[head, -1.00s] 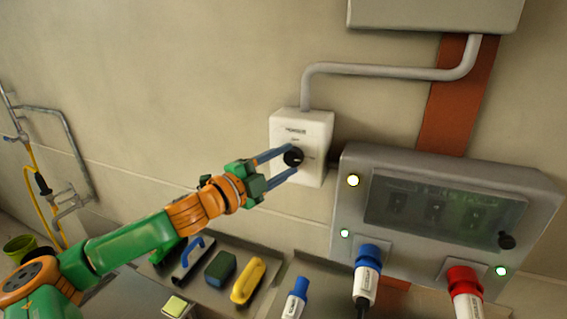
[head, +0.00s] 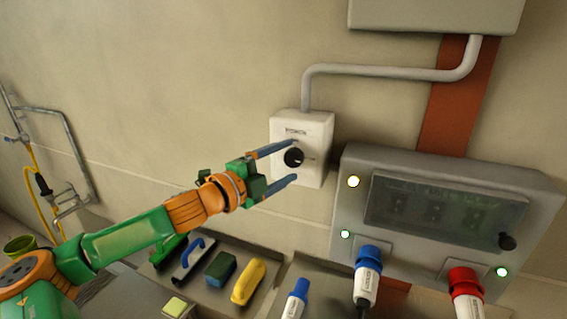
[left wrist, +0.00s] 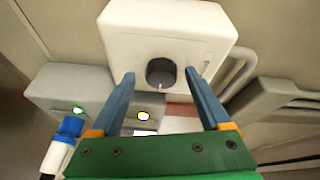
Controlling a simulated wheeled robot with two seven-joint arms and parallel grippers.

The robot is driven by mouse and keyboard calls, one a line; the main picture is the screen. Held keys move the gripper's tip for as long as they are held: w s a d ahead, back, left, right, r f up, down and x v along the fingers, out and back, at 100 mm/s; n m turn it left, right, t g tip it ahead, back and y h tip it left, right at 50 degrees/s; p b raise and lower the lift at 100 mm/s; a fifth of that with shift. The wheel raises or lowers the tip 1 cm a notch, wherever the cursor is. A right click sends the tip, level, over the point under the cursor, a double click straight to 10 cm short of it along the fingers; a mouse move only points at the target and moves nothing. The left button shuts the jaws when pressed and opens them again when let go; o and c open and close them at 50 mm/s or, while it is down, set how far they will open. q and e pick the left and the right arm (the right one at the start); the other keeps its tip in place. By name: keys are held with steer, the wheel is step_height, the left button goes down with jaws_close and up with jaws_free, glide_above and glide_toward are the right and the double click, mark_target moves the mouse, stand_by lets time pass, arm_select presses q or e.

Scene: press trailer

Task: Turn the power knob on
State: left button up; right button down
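The power knob (head: 293,157) is a round black dial on a white box (head: 316,131) fixed to the wall. It also shows in the left wrist view (left wrist: 160,72), with a pale mark at its lower edge. My left gripper (head: 295,160) is open in front of the box, one blue finger above the knob and one below it in the head view. In the left wrist view, the fingers (left wrist: 160,80) stand apart on either side of the knob with clear gaps, not touching it. My right gripper is not in view.
A grey control box (head: 350,215) with lit lamps stands right of the white box. A blue plug (head: 368,257) and a red plug (head: 464,278) hang below it. Brushes and a yellow-handled tool (head: 249,282) lie in a tray beneath my left arm.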

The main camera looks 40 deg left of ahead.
arm_select(q)
steer(key=shift+s+a+f+b, duration=0.1)
steer(key=shift+s+b, duration=0.25)
steer(key=shift+s, duration=0.25)
steer(key=s, duration=0.6)
steer(key=shift+a, duration=0.4)
steer(key=shift+w, duration=0.15)
